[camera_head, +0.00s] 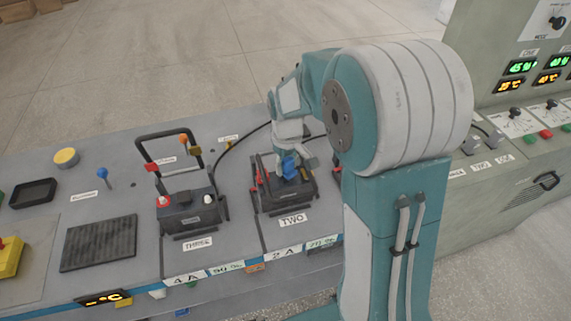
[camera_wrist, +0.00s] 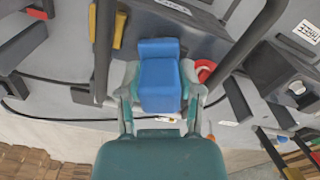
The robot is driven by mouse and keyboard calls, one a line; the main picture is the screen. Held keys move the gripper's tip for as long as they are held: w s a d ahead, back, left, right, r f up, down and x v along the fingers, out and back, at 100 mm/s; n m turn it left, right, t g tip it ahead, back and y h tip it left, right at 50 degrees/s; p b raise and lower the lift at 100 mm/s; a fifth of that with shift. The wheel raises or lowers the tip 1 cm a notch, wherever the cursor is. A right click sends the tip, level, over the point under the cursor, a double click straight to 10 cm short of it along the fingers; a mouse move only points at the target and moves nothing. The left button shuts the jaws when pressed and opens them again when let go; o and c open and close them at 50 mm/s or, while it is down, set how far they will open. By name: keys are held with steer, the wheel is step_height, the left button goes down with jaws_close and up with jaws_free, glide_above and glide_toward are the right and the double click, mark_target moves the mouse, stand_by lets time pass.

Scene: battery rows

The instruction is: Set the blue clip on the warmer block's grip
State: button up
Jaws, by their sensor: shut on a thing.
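My gripper (camera_head: 290,155) is shut on the blue clip (camera_head: 290,168), over the block labelled TWO (camera_head: 268,204). In the wrist view the clip (camera_wrist: 160,85) sits between my two fingers (camera_wrist: 158,98). Dark handle bars pass on both sides of it there; I cannot tell whether the clip touches one. The block labelled THREE (camera_head: 188,220) stands to the left with its black grip (camera_head: 150,137) raised. A red clip and a yellow clip are at that grip. My arm hides the area to the right of block TWO. Which block is warmer cannot be read surely.
A panel at the right has green and amber readouts (camera_head: 520,68), too small to read surely. A black ribbed mat (camera_head: 98,243), a dark tray (camera_head: 33,193) and a blue-knobbed lever (camera_head: 102,173) are on the bench at the left. Black cables run behind the blocks.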

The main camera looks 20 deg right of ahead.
steer(key=shift+f, duration=0.1)
steer(key=o, duration=1.1)
steer(key=shift+a, duration=0.45)
steer(key=shift+d, duration=0.1)
